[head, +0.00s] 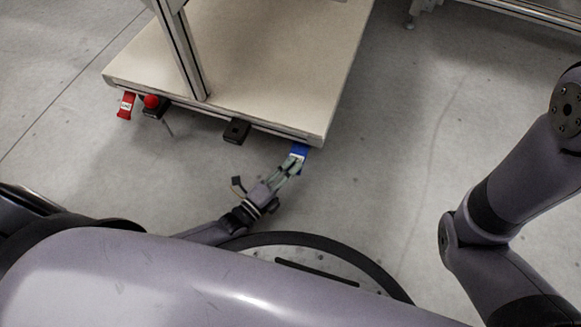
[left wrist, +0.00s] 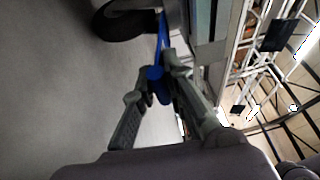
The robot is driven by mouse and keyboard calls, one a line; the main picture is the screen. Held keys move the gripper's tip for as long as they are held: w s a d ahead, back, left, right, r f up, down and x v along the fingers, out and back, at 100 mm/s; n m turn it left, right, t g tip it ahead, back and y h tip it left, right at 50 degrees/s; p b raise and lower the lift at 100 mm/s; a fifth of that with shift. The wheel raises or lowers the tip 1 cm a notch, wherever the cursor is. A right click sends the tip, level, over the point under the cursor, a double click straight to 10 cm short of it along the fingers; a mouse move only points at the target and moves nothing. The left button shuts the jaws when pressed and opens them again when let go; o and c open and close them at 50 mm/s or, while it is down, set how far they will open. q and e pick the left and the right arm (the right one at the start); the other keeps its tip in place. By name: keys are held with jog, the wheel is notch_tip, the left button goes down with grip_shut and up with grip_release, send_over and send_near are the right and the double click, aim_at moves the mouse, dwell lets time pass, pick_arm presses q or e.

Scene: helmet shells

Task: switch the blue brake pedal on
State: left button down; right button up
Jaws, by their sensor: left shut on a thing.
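The blue brake pedal (head: 299,151) sticks out from under the near right corner of a cart. My left gripper (head: 294,160) is at the pedal, with its fingers shut on it. In the left wrist view the blue pedal (left wrist: 155,73) shows between the fingertips of the left gripper (left wrist: 158,85), beside a dark wheel. The fingers hide part of the pedal. My right arm shows at the right of the head view, but its gripper is out of view.
The cart's pale platform (head: 250,60) carries an upright metal post (head: 182,50). A red pedal (head: 126,106), a red knob (head: 152,101) and a black bracket (head: 236,131) sit along its near edge. A dark wheel (left wrist: 125,20) is close to my left gripper. The floor right of the cart is clear.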

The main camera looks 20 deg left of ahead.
pick_arm(q)
jog(key=shift+w+a+f, duration=0.1)
jog(key=shift+w+f, duration=0.1)
jog(key=shift+f, duration=0.4)
jog(key=shift+w+f, duration=0.2)
jog(key=shift+f, duration=0.4)
jog(key=shift+w, duration=0.1)
jog(key=c, duration=1.6)
grip_release()
jog(key=v, duration=1.2)
jog(key=shift+r, duration=0.15)
